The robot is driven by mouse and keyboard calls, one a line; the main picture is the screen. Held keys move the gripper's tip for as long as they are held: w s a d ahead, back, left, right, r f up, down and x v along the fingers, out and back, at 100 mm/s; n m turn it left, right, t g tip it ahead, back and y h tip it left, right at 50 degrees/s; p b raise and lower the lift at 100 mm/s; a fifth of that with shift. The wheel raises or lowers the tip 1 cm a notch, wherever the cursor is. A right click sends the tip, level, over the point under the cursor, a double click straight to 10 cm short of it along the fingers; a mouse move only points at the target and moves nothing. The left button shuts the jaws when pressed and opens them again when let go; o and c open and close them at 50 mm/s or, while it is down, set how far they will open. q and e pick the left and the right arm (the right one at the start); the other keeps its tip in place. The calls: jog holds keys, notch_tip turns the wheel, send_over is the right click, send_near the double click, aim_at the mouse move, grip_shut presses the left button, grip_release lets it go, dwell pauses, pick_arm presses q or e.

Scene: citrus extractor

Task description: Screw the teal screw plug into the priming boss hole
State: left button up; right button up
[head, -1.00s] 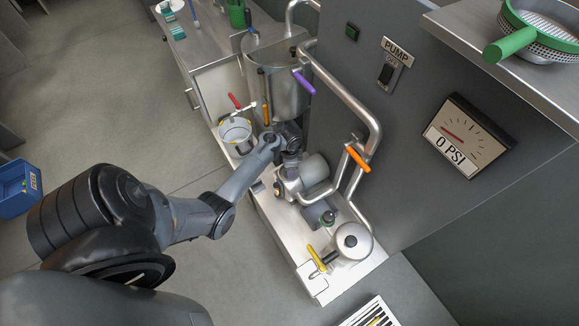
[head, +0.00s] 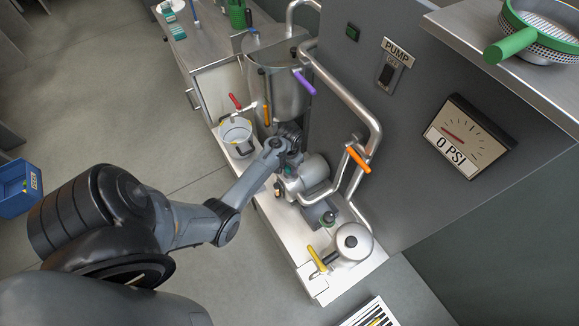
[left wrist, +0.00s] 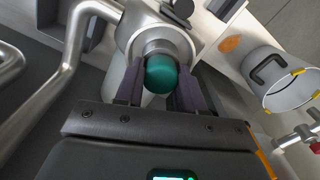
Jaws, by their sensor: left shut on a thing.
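The teal screw plug (left wrist: 161,74) shows in the left wrist view as a rounded teal knob. My left gripper (left wrist: 160,84) is shut on it, with one dark finger on each side. Directly beyond the plug is the round metal boss (left wrist: 152,45) on the pump; the plug lines up with it and appears to be at its mouth. The hole itself is hidden, so I cannot tell how deep the plug sits. In the head view my left gripper (head: 290,152) is just above the silver pump (head: 313,176). My right gripper is in neither view.
Bent steel pipes (head: 345,95) run close on the right, with an orange-handled valve (head: 358,157). A metal bucket (head: 236,134) stands to the left and a lidded round pot (head: 353,241) at the front of the pale base. The gauge (head: 468,136) reads 0 PSI.

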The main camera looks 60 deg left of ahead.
pick_arm(q)
jog(key=m, duration=0.5)
jog(key=shift+m, duration=0.3)
jog(key=m, duration=0.6)
jog(key=shift+d+f, duration=0.1)
jog(key=shift+d, duration=0.05)
jog(key=o, duration=0.6)
